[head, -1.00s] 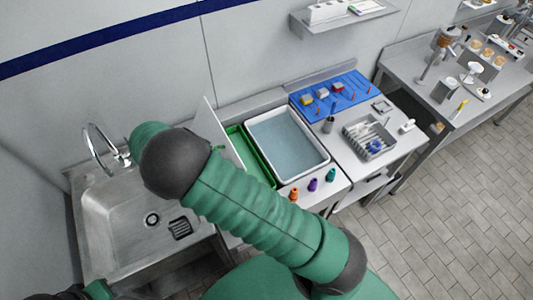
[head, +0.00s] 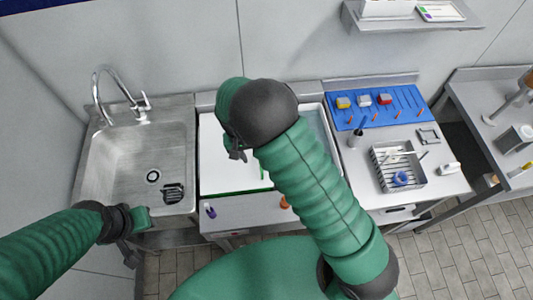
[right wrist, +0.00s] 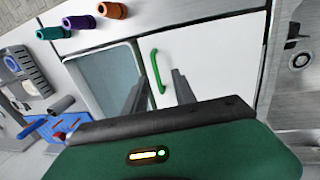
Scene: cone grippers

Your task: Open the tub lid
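The white lid panel (head: 225,160) is to the left of my right arm in the head view. Its broad white face and a green handle (right wrist: 156,72) show in the right wrist view. My arm hides part of it in the head view, and I cannot tell how far it is tilted. My right gripper (head: 238,152) is over the lid; in the right wrist view its fingers (right wrist: 158,92) are apart and empty, near the handle. My left gripper (head: 130,252) is low at the left, away from the lid, and its fingers are unclear.
A water-filled basin (right wrist: 112,78) adjoins the lid. A sink with a tap (head: 135,165) is on the left. A blue mat (head: 378,108) and a wire rack (head: 398,168) are on the right.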

